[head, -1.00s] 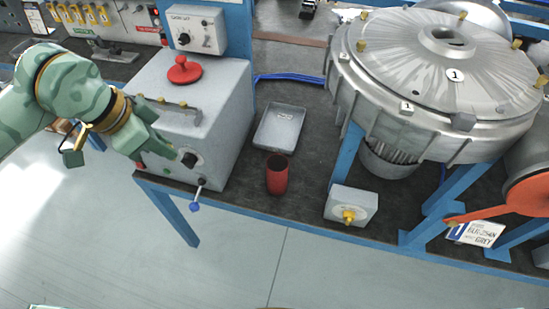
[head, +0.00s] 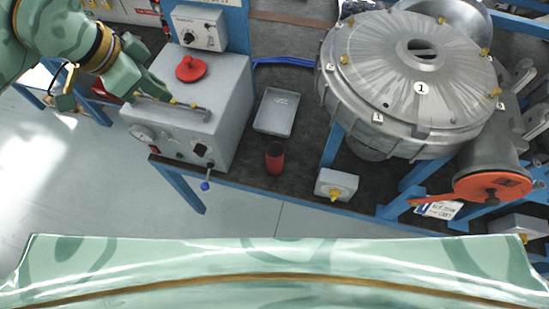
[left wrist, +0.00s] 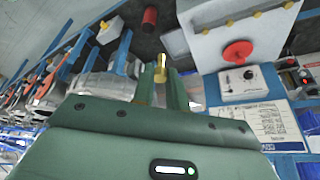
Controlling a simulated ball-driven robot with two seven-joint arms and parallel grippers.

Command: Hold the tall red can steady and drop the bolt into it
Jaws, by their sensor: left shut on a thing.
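The tall red can (head: 275,161) stands upright on the dark bench near its front edge, in front of a grey tray. It also shows at the top of the left wrist view (left wrist: 150,20). My left gripper (head: 156,88) is over the grey control box, left of the can and well apart from it. In the left wrist view its fingers (left wrist: 161,85) are shut on the brass-coloured bolt (left wrist: 160,66), whose head sticks out past the fingertips. In the head view I cannot clearly tell the bolt from the brass fittings behind it. My right gripper is not in view.
The grey control box (head: 225,95) with a red knob (head: 190,69) stands left of the can. The shallow tray (head: 276,112) is behind it. A small box with a yellow knob (head: 337,184) and the large blower (head: 405,75) are to the right.

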